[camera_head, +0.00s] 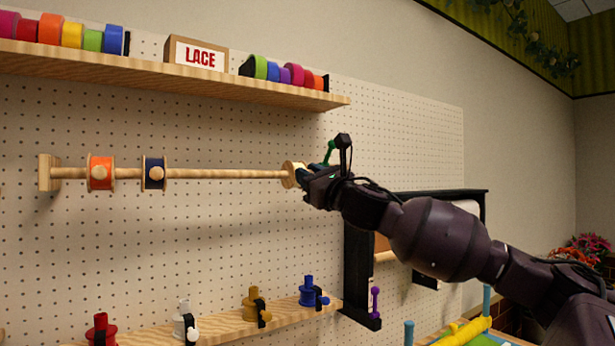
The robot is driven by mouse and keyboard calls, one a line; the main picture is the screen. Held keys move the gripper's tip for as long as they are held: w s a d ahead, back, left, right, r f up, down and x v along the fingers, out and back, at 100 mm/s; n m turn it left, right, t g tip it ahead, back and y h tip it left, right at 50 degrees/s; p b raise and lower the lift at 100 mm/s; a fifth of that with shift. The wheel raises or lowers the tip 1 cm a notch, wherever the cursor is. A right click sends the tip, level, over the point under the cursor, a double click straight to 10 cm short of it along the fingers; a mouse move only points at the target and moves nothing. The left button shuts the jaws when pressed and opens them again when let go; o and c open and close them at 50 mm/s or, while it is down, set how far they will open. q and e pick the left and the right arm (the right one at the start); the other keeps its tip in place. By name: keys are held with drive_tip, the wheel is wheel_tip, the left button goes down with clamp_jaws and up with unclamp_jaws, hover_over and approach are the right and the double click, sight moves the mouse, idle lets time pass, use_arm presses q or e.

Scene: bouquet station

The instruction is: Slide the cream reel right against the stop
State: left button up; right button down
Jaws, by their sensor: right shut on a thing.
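The cream reel (289,175) is at the right part of the wooden rod (225,174), mostly hidden by my right gripper (308,183). Only its pale wooden flange shows clearly. My right gripper is shut on the reel, coming from the right. The stop at the right end of the rod is hidden behind my gripper and wrist, so I cannot tell whether the reel touches it. My left gripper is not in view.
An orange reel (101,183) and a navy reel (153,184) sit on the rod's left part, near a wooden end block (48,172). A shelf (190,78) with colourful rolls is above. A lower shelf (235,328) holds several small coloured items. The rod's middle is clear.

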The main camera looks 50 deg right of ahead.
drive_tip(key=c, duration=1)
unclamp_jaws()
drive_tip(key=shift+o, duration=0.2)
drive_tip(key=shift+s+f, duration=0.1)
drive_tip(key=v, duration=1)
drive_tip(key=shift+s, duration=0.25)
drive_tip(key=shift+a+f, duration=0.1)
